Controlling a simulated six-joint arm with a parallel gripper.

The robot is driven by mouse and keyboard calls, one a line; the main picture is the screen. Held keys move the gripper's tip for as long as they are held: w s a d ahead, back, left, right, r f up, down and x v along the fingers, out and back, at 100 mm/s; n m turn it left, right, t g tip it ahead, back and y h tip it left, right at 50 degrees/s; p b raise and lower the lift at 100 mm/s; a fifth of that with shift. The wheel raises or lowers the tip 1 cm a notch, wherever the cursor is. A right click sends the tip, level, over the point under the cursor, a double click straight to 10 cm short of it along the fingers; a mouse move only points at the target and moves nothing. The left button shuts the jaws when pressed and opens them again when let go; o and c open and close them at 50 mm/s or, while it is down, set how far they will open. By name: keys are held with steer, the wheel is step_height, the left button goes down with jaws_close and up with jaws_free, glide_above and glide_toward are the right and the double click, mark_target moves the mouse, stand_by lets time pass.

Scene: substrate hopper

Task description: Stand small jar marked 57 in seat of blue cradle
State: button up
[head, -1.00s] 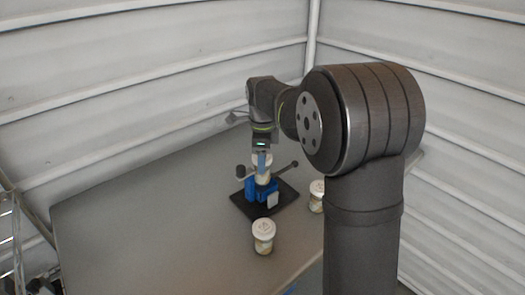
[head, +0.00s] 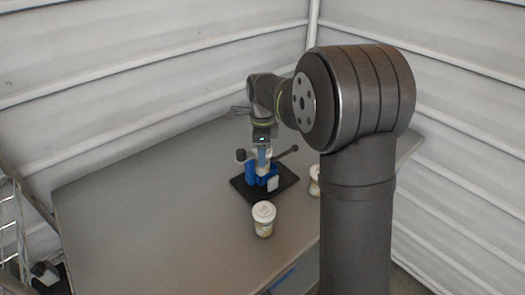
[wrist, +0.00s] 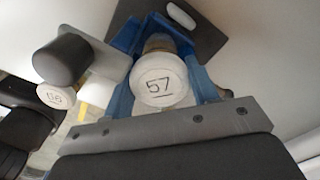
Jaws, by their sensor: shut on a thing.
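The small jar marked 57 (wrist: 160,80) has a white lid and shows upright between my gripper's blue fingers in the wrist view. My gripper (head: 263,158) is shut on this jar. The blue cradle (head: 252,174) stands on a dark base plate on the table, directly under my gripper. In the wrist view the cradle's blue walls (wrist: 205,35) rise around the far side of the jar. The jar is low at the cradle's seat. Its bottom is hidden, so I cannot tell whether it touches the seat.
A white-lidded jar (head: 263,218) stands in front of the base plate (head: 245,193); another (head: 314,180) stands right of it, partly behind my arm. The table's left side (head: 140,220) is clear.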

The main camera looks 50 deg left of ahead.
steer(key=shift+f, duration=0.3)
stand_by(0.5)
steer(key=o, duration=0.9)
steer(key=shift+r, duration=0.1)
steer(key=shift+r, duration=3.7)
steer(key=shift+f, duration=0.1)
step_height(320, 180, down, 8)
steer(key=shift+r, duration=0.45)
